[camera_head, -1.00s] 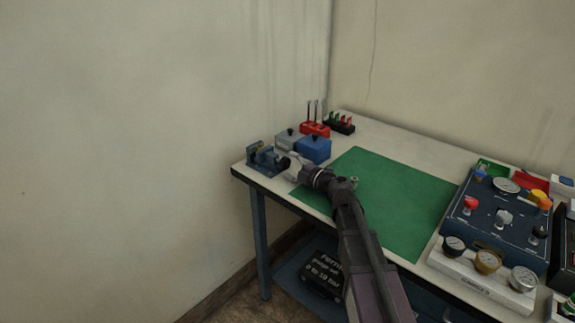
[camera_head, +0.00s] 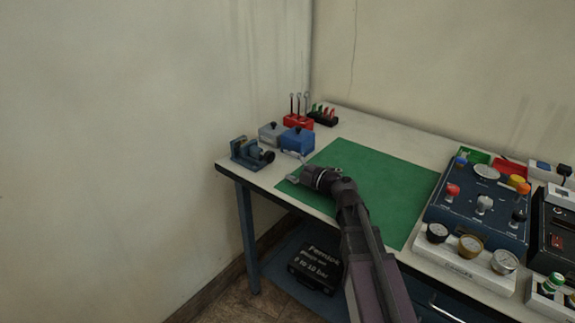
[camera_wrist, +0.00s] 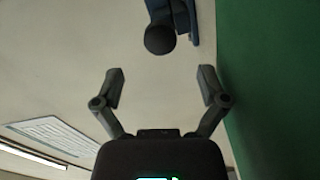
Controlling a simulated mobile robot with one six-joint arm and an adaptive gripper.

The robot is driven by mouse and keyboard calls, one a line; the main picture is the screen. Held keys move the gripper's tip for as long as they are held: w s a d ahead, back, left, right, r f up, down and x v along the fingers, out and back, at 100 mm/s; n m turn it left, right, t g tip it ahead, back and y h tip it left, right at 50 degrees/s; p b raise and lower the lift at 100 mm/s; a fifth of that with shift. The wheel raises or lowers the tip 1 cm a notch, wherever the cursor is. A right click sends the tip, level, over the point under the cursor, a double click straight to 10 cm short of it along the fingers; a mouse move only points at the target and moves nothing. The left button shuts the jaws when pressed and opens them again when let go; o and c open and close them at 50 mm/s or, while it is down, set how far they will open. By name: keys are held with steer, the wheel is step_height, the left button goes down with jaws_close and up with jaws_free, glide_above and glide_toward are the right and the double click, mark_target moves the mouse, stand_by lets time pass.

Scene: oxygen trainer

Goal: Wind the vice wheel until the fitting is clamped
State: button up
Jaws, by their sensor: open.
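The blue vice (camera_head: 243,152) stands at the left end of the bench, with its round black wheel (camera_head: 268,157) on its right side. In the wrist view the wheel (camera_wrist: 160,40) shows at the top centre, with part of the blue vice body (camera_wrist: 179,14) behind it. My gripper (camera_wrist: 161,85) is open and empty, its two fingers spread wide. The wheel lies beyond the fingertips, roughly centred between them, with a gap. In the head view my gripper (camera_head: 292,177) is to the right of the wheel, near the mat's left corner. I cannot make out the fitting in the vice.
A grey box (camera_head: 271,135) and a blue box (camera_head: 297,141) stand just behind the wheel. A red tool holder (camera_head: 298,121) and a black rack (camera_head: 322,117) are farther back. The green mat (camera_head: 385,185) is clear apart from my arm. A gauge panel (camera_head: 475,215) stands at right.

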steer(key=shift+r, duration=0.1)
step_height(320, 180, up, 2)
steer(key=shift+r+p, duration=0.1)
steer(key=shift+p, duration=1.05)
steer(key=shift+s+d+f+n, duration=0.1)
steer(key=shift+f+n, duration=0.1)
steer(key=shift+n, duration=0.2)
steer(key=shift+s+d+f+n+b, duration=0.1)
steer(key=shift+n+b, duration=0.05)
steer(key=shift+n, duration=0.25)
steer(key=shift+s+d+n+b, duration=0.1)
steer(key=shift+n+b, duration=0.05)
steer(key=shift+n, duration=0.25)
steer(key=n, duration=0.2)
steer(key=d+n, duration=0.1)
steer(key=n, duration=0.1)
steer(key=s+n, duration=0.1)
steer(key=n, duration=0.1)
steer(key=shift+s+d+f+b, duration=0.1)
steer(key=shift+d+f+b, duration=0.1)
steer(key=shift+f+b, duration=0.15)
steer(key=n, duration=0.3)
steer(key=s+d+n, duration=0.1)
steer(key=n, duration=0.1)
steer(key=shift+f, duration=0.25)
steer(key=n, duration=0.3)
steer(key=s+d+n+b, duration=0.1)
steer(key=shift+f+n, duration=0.2)
steer(key=shift+n, duration=0.2)
steer(key=shift+w, duration=0.1)
